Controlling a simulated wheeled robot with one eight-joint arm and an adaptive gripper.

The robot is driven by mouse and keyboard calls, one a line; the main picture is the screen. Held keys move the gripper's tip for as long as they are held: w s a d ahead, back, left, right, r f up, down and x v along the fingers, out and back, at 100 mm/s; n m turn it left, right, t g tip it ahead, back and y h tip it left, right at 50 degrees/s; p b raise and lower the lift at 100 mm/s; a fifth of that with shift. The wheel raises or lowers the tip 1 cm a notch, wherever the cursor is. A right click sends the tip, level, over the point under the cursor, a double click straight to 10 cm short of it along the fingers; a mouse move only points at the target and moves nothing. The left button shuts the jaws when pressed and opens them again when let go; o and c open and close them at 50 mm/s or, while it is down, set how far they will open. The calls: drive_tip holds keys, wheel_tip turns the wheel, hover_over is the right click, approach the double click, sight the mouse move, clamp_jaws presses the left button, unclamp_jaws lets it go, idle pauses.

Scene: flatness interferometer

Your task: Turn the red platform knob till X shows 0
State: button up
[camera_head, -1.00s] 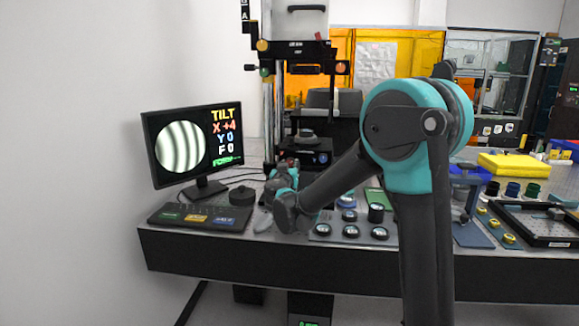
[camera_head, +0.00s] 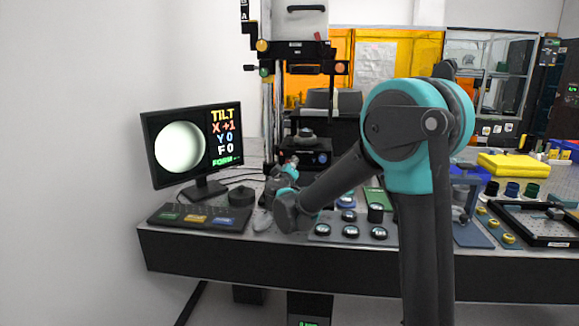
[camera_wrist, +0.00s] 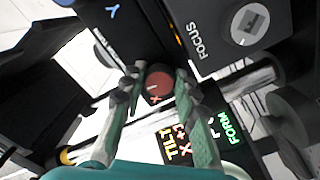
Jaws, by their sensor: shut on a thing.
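The red platform knob (camera_wrist: 158,86) shows in the wrist view with an X mark and a pale line on its face. My gripper (camera_wrist: 155,80) is shut on it, one finger on each side. In the head view my arm hides the knob and most of the gripper. The monitor (camera_head: 196,147) at the left reads TILT, X +1, Y 0, F 0. Its round picture is pale and almost even, without clear stripes. The TILT readout (camera_wrist: 175,145) also shows partly between my fingers in the wrist view.
A focus knob (camera_wrist: 247,24) sits on a dark block beside the gripper. The interferometer column (camera_head: 268,110) stands behind my arm. A keypad (camera_head: 200,217) lies before the monitor. Several round dark pieces (camera_head: 350,232) lie on a tray right of my gripper.

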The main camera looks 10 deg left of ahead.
drive_tip(key=shift+n, duration=0.5)
drive_tip(key=o, duration=1.2)
drive_tip(key=shift+c, duration=0.2)
drive_tip(key=s, duration=1.2)
drive_tip(key=shift+a, duration=0.2)
idle(0.5)
